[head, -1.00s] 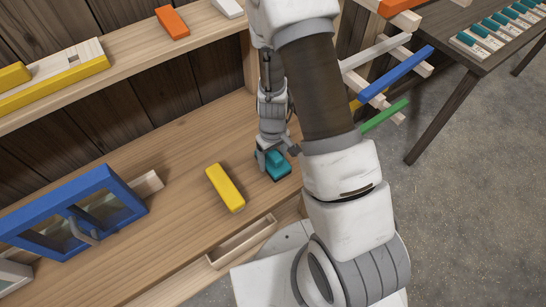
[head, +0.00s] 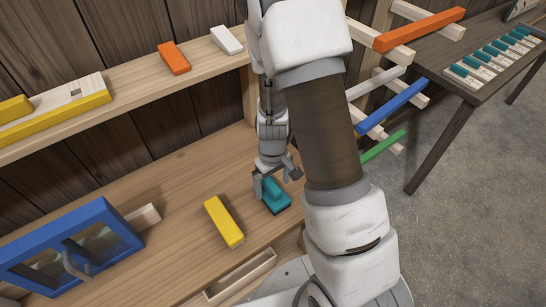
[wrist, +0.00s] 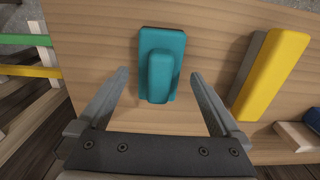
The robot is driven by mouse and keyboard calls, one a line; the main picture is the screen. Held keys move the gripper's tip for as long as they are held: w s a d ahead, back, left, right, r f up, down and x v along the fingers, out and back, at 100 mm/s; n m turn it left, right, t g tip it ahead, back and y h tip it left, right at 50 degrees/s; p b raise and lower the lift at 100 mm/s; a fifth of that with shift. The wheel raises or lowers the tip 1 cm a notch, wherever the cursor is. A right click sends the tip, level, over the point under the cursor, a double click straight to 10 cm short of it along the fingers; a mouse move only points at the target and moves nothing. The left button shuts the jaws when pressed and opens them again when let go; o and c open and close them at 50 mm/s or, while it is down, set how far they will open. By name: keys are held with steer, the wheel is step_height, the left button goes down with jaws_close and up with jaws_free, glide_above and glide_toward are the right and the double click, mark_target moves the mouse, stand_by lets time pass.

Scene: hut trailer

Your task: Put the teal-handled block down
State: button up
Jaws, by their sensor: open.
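The teal-handled block (head: 275,198) rests on the wooden worktop, right of the yellow block. In the wrist view the teal block (wrist: 161,64) lies ahead of and between the fingers, with clear gaps on both sides. My gripper (head: 277,188) is open and empty, just above and behind the block. In the wrist view both fingers of my gripper (wrist: 158,92) are spread apart and touch nothing that I can see.
A yellow block (head: 224,221) lies left of the teal one. A blue-framed box (head: 75,245) stands at the left, and an open drawer (head: 240,276) is at the front edge. A rack with coloured bars (head: 393,108) stands at the right. Bare worktop surrounds the teal block.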

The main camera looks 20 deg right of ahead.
step_height(320, 180, up, 13)
step_height(320, 180, up, 13)
steer(key=m+t, duration=0.2)
steer(key=t, duration=0.1)
glide_above(273, 186)
steer(key=s, duration=0.6)
steer(key=s+r+m+t, duration=0.1)
steer(key=s+r+t, duration=0.1)
steer(key=s+r, duration=0.4)
steer(key=shift+s+r+m+t, duration=0.25)
steer(key=shift+s+m+t, duration=0.05)
steer(key=shift+s, duration=0.35)
steer(key=shift+a, duration=0.1)
steer(key=shift+f, duration=0.1)
